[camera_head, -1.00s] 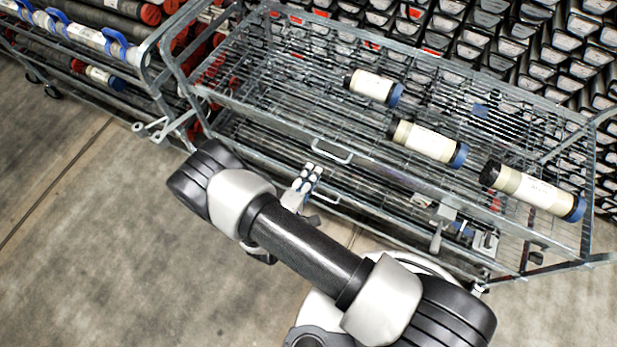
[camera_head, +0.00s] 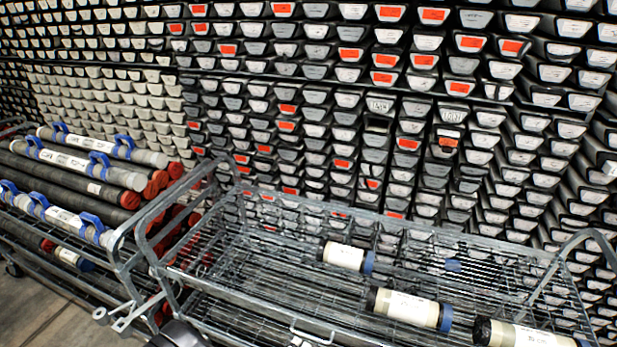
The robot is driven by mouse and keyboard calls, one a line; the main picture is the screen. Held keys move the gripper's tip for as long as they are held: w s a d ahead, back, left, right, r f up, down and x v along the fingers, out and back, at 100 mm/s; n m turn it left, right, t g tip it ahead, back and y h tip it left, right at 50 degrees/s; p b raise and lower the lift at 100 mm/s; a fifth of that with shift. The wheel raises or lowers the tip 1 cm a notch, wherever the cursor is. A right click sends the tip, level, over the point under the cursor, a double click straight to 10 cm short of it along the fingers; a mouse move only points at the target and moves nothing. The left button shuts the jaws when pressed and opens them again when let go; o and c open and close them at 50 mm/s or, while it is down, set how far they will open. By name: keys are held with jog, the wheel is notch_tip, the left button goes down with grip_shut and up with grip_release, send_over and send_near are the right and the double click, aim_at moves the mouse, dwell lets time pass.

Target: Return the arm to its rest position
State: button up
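A dark rounded part of my arm (camera_head: 178,335) shows at the bottom edge, in front of the wire cart. The rest of my arm lies below the picture. I cannot make out my gripper here, so its fingers and anything in them are hidden from me.
A wire cart (camera_head: 268,298) holds three cream core liners with blue ends: one at the back (camera_head: 343,256), one in the middle (camera_head: 408,308), one at right (camera_head: 515,334). A second cart with long tubes (camera_head: 75,163) stands at left. Stacked trays (camera_head: 330,110) fill the wall behind.

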jog(key=s+d+r+m+g+h+b, duration=0.35)
jog(key=d+r+m+g, duration=0.7)
jog(key=d+r, duration=0.75)
jog(key=s+r+m+t+y+b, duration=0.1)
jog(key=s+r+y+b, duration=0.1)
jog(key=s+r+y, duration=0.9)
jog(key=shift+s+a+r+m+t, duration=0.2)
jog(key=shift+s+a+m+t, duration=0.15)
jog(key=shift+s, duration=1.05)
jog(key=shift+d, duration=0.1)
